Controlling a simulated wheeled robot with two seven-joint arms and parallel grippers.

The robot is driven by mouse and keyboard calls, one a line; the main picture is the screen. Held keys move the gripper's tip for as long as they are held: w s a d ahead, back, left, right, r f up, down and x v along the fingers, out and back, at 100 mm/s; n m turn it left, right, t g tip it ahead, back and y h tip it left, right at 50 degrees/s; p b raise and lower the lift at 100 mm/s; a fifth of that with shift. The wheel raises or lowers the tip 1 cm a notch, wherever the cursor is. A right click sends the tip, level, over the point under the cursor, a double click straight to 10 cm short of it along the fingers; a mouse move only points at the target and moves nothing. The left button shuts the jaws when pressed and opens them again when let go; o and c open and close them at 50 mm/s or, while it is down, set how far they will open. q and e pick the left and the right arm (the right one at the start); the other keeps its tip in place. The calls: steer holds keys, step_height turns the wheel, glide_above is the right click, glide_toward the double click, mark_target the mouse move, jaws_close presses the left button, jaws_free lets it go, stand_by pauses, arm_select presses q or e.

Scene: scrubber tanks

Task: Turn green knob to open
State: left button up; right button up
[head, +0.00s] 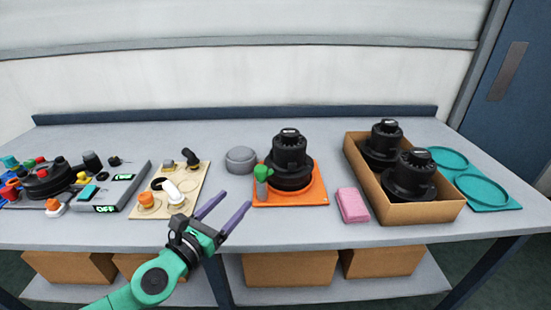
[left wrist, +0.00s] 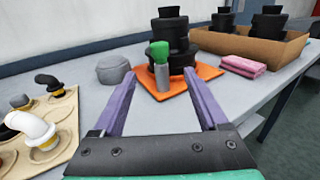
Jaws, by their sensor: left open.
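The green knob (head: 263,171) tops a short grey post at the front left corner of an orange base (head: 290,198). A black scrubber tank (head: 290,160) stands upright on that base, just behind and right of the knob. In the left wrist view the green knob (left wrist: 159,50) shows upright ahead of my fingers, with the black tank (left wrist: 176,40) beside and behind it. My left gripper (head: 230,210) is open and empty, in front and to the left of the knob, apart from it. Its purple fingers also show in the left wrist view (left wrist: 162,95). My right gripper is not in view.
A grey round lidded pot (head: 240,159) stands left of the orange base. A beige board (head: 178,205) with fittings lies left. The table front between them is clear.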

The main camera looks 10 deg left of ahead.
mark_target(257, 174)
arm_select(q)
steer(key=p+x, duration=0.1)
steer(key=x, duration=0.2)
steer(key=p+x, duration=0.1)
steer(key=x, duration=0.2)
steer(key=r+p+x, duration=0.1)
steer(key=x, duration=0.2)
steer(key=shift+w, duration=0.1)
steer(key=x, duration=0.4)
steer(key=shift+w+f, duration=0.25)
steer(key=shift+w, duration=0.05)
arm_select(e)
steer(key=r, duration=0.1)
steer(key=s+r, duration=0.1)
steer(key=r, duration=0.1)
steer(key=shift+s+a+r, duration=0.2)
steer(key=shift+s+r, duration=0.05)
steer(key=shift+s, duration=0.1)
arm_select(q)
steer(key=c, duration=0.3)
steer(key=shift+p, duration=0.3)
jaws_close()
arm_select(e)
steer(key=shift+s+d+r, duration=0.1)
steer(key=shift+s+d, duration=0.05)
